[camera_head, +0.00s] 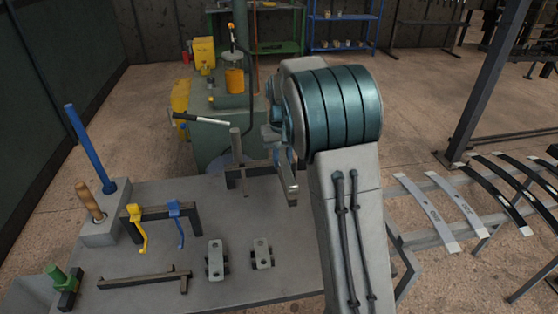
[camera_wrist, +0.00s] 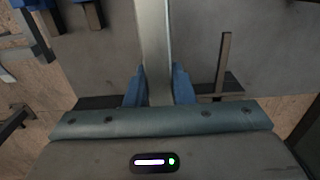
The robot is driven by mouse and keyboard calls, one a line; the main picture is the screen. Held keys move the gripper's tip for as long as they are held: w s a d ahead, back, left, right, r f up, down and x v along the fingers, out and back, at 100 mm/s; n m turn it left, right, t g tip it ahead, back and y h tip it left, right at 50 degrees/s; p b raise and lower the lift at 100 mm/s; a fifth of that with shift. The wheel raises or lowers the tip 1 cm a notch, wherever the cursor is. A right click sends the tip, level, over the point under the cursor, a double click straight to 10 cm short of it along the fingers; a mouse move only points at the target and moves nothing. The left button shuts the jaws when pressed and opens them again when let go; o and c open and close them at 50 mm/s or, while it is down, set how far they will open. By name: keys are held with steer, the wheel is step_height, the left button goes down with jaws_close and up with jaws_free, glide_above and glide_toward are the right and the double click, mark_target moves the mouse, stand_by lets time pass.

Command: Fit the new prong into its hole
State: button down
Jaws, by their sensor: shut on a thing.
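My gripper (camera_wrist: 158,86) is shut on a flat grey metal bar, the new prong (camera_wrist: 153,40), which runs out between its two blue fingers. In the head view the gripper (camera_head: 276,140) is partly hidden by my arm, and the held prong (camera_head: 288,178) hangs below it over the bench's right part. That upright prong also shows right of the held bar in the wrist view (camera_wrist: 223,62). The hole cannot be made out.
The grey bench (camera_head: 205,205) carries a block with a blue rod (camera_head: 90,150) and wooden handle, a rack of yellow and blue hooks (camera_head: 160,212), two small clamps (camera_head: 215,260) and a low bar (camera_head: 145,280). A green machine (camera_head: 225,125) stands behind. Leaf springs (camera_head: 455,210) lie at right.

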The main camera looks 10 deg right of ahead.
mark_target(287, 170)
stand_by(0.3)
steer(key=shift+s+b, duration=1.2)
steer(key=shift+s, duration=1.8)
